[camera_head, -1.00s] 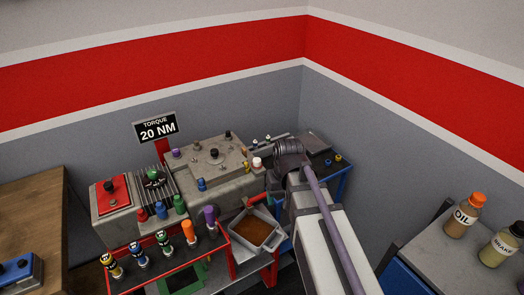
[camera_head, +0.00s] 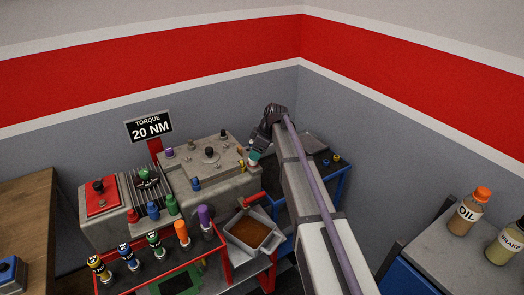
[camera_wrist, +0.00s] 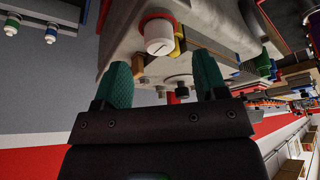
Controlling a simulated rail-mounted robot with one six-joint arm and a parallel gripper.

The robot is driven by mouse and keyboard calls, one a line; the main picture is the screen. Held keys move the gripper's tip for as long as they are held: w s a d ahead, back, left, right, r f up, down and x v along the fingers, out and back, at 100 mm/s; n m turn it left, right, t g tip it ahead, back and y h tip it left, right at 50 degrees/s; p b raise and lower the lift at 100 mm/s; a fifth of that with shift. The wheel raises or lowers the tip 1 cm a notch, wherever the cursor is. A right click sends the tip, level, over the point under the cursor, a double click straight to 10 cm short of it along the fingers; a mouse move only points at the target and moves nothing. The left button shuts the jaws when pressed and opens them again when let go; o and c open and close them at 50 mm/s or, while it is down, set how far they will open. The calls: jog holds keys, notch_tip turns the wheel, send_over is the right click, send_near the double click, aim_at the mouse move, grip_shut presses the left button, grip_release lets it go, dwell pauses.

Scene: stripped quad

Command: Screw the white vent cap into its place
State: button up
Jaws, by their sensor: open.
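The white vent cap (camera_wrist: 159,36) shows in the wrist view, with a dark line across its face and a red ring behind it. It sits at the grey engine block (camera_wrist: 205,45), just beyond my fingertips. I cannot tell how deep it is seated. My gripper (camera_wrist: 163,72) is open, its two green fingers apart, with nothing between them. In the head view my gripper (camera_head: 254,156) is at the right end of the block (camera_head: 225,188), where it and my arm hide the cap.
Knobs stand on the block. In front are a red rack (camera_head: 165,262) of coloured tools and a grey tray (camera_head: 268,247) with brown contents. A blue-framed cart (camera_head: 333,180) is behind my arm. Bottles stand on the right bench (camera_head: 440,240). Coloured caps sit near the fingers.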

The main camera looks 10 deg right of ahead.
jog(key=b+x, duration=0.3)
jog(key=x, duration=0.2)
jog(key=shift+r, duration=0.1)
jog(key=c, duration=1)
jog(key=shift+m+t+h, duration=0.5)
jog(key=shift+m+t, duration=0.1)
jog(key=shift+m, duration=1.5)
jog(key=shift+s+m, duration=0.1)
jog(key=shift+m, duration=0.5)
jog(key=shift+m+t+h, duration=0.3)
jog(key=shift+m+h, duration=0.1)
jog(key=shift+m, duration=0.1)
